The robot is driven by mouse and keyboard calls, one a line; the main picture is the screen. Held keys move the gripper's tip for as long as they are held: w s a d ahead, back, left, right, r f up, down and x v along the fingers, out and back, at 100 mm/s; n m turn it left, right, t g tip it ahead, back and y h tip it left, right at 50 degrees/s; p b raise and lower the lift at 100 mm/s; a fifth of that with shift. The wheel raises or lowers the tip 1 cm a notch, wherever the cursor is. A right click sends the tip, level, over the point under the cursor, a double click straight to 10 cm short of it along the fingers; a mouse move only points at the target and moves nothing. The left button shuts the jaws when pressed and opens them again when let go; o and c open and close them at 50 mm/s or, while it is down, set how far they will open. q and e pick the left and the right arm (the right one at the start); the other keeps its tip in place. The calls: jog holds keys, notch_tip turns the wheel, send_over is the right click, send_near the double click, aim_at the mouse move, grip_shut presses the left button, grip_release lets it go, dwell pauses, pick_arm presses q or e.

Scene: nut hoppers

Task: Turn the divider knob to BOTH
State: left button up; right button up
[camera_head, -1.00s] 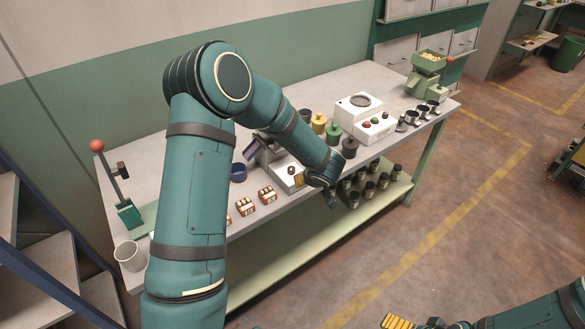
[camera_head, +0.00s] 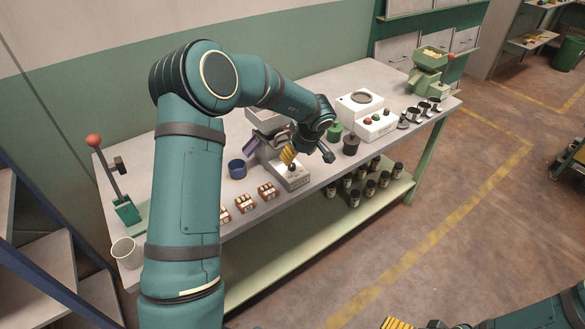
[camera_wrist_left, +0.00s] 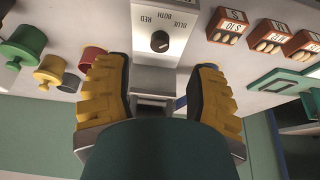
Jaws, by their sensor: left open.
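The divider box (camera_head: 296,179) is a pale block at the table's front edge, below a sloped metal chute. Its small black knob (camera_wrist_left: 160,41) shows in the left wrist view, with RED, BOTH and BLUE printed beside it. I cannot tell surely which label the knob points to. My left gripper (camera_wrist_left: 158,72) is open, its yellow ribbed fingers spread on either side below the knob, not touching it. In the head view my left gripper (camera_head: 288,156) hangs just above the box. My right gripper (camera_head: 412,323) is cut off at the bottom edge.
Red boxes (camera_head: 267,191) with white labels line the front edge left of the divider. A blue cup (camera_head: 237,169) stands behind them.

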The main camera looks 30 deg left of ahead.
aim_at(292, 165)
pick_arm(q)
jog(key=b+x, duration=0.2)
jog(key=x, duration=0.5)
jog(key=shift+a+f, duration=0.1)
grip_shut()
